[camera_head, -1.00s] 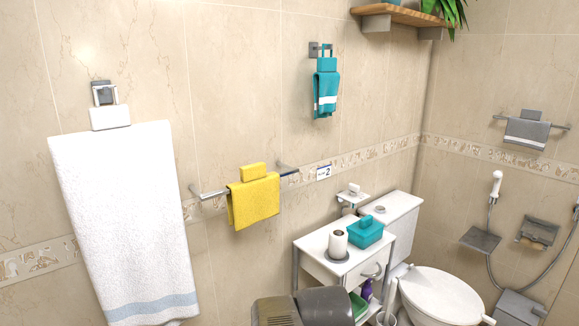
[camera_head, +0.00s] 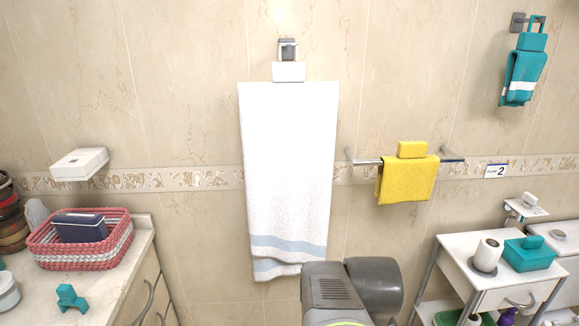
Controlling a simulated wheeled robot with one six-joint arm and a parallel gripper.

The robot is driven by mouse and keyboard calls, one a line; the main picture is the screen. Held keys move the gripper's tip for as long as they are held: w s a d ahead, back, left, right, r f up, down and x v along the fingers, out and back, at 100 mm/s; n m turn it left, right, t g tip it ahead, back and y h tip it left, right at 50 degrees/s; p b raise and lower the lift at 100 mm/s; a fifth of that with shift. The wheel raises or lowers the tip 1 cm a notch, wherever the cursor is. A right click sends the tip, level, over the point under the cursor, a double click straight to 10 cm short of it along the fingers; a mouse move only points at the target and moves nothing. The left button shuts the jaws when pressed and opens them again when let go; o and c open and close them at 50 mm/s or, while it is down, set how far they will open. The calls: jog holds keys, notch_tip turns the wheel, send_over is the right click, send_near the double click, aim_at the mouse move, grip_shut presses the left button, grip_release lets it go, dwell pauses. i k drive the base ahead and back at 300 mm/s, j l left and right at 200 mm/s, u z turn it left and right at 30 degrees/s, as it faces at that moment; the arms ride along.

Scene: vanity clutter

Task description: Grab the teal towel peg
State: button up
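A teal towel (camera_head: 521,80) with a white stripe hangs on the wall at the top right. A teal block-shaped peg (camera_head: 532,42) sits at its top, with a loop over a grey wall hook (camera_head: 518,22). Another small teal piece (camera_head: 71,298), knobbed and peg-like, stands on the counter at the lower left. The frames do not show which of the two is the named peg. Part of my arm (camera_head: 350,292) shows at the bottom middle, well away from both. My gripper's fingers are not visible.
A white towel (camera_head: 290,170) and a yellow towel (camera_head: 407,180) hang on the wall. A pink basket (camera_head: 75,250) stands on the counter (camera_head: 120,285). At right, a white cart (camera_head: 463,262) holds a paper roll (camera_head: 487,256) and teal box (camera_head: 528,254).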

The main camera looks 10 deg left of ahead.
aim_at(66, 292)
jog(key=u, duration=2.3)
jog(key=i+u, duration=0.25)
jog(key=i, duration=0.15)
jog(key=i+l+u, duration=0.25)
jog(key=i+j, duration=0.05)
jog(key=i, duration=0.05)
